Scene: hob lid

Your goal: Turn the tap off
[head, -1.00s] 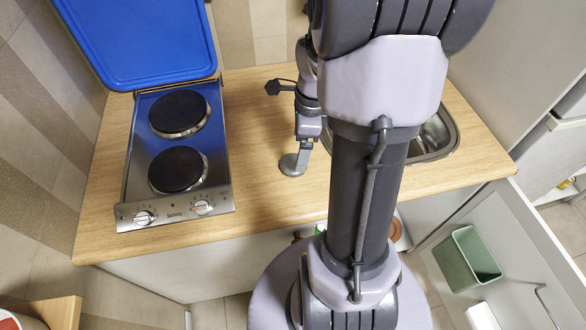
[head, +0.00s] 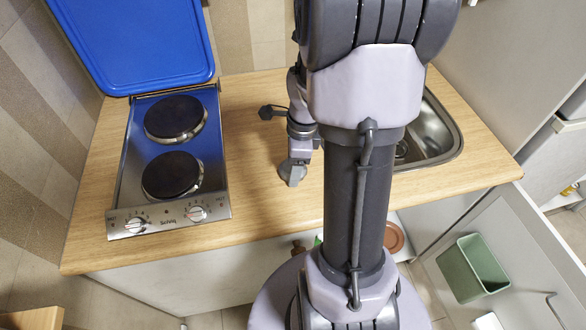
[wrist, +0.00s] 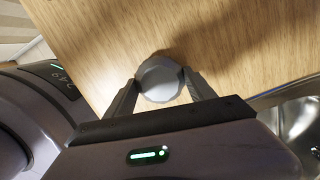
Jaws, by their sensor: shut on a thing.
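My gripper (wrist: 160,90) is shut on a grey round disc (wrist: 159,79), which sits between its two fingers in the wrist view. In the head view the disc (head: 293,173) is tilted at the end of my arm, over the wooden worktop between the hob and the sink. I cannot tell whether it touches the worktop. No tap can be made out in either view; my arm covers the left part of the sink (head: 440,153) and the worktop behind it.
The hob (head: 211,150) has two dark plates and two front knobs, and its blue lid (head: 135,40) stands open at the left. Below right, a cupboard door (head: 520,250) is open with a green bin (head: 470,268).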

